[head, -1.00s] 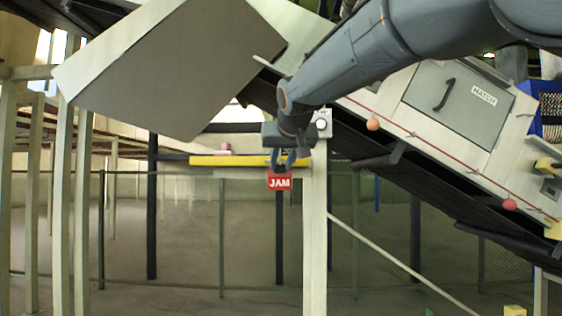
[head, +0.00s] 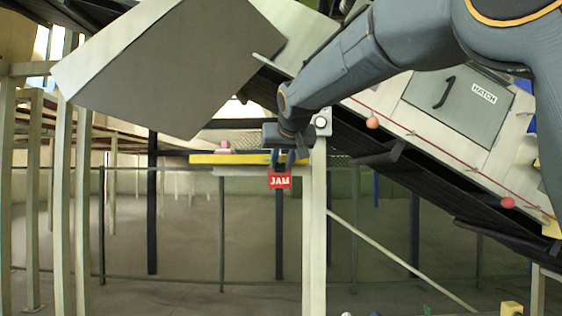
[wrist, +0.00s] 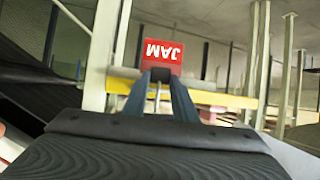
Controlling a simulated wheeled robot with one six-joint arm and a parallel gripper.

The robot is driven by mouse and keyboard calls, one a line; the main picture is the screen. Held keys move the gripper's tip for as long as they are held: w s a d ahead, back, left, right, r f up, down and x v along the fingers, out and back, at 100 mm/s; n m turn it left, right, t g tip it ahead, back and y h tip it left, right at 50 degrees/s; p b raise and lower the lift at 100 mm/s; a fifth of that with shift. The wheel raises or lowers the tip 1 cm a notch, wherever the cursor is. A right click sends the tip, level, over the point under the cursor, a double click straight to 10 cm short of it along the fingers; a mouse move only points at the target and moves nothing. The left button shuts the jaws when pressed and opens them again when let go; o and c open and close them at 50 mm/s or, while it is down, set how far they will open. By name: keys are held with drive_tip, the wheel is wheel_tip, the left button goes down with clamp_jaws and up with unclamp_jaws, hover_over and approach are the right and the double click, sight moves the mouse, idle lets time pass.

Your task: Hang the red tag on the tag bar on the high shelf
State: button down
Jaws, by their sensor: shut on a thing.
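The red tag (head: 279,180), lettered JAM in white, hangs under my gripper (head: 278,160) in the head view. My gripper is shut on it. In the wrist view the tag (wrist: 162,51) shows upside down at the tips of the two fingers (wrist: 160,77). The high shelf (head: 262,171) is a pale ledge with a yellow front strip (head: 225,159). The tag is in front of the shelf's right part, near the post. I cannot make out the tag bar clearly, nor whether the tag touches it.
A pale post (head: 314,230) stands just right of the tag. A sloping conveyor with a hatch (head: 456,98) fills the right side. A large grey box-shaped chute (head: 170,70) hangs at upper left. A small pink thing (head: 224,146) sits on the shelf. Open space lies below.

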drive_tip(key=shift+f, duration=0.1)
drive_tip(key=shift+f+b, duration=1.1)
drive_tip(key=c, duration=1.4)
unclamp_jaws()
drive_tip(key=shift+o, duration=0.7)
drive_tip(key=o, duration=0.3)
drive_tip(key=shift+s, duration=0.1)
